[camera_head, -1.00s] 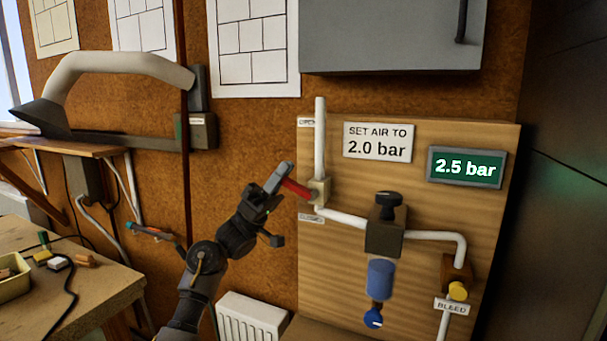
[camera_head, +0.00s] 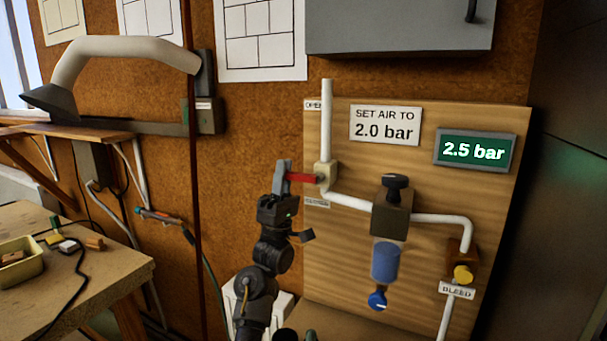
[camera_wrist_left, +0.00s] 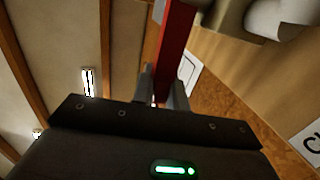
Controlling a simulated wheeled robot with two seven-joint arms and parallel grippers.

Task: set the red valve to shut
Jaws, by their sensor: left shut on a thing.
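The red valve lever (camera_head: 305,179) sticks out to the left, about level, from its pale valve body (camera_head: 326,175) on the white pipe. An OPEN label (camera_head: 313,104) is above it and a second label (camera_head: 317,202), too small to read in the head view, is just below. My left gripper (camera_head: 283,178) is shut on the lever's outer part. In the left wrist view the red lever (camera_wrist_left: 177,45) runs up from between the fingers (camera_wrist_left: 162,88).
The wooden panel (camera_head: 450,225) also carries a regulator (camera_head: 391,212) with a blue bowl, a yellow bleed knob (camera_head: 463,273), a "2.0 bar" sign (camera_head: 386,125) and a display (camera_head: 474,151) reading 2.5 bar. A workbench (camera_head: 100,280) stands at left.

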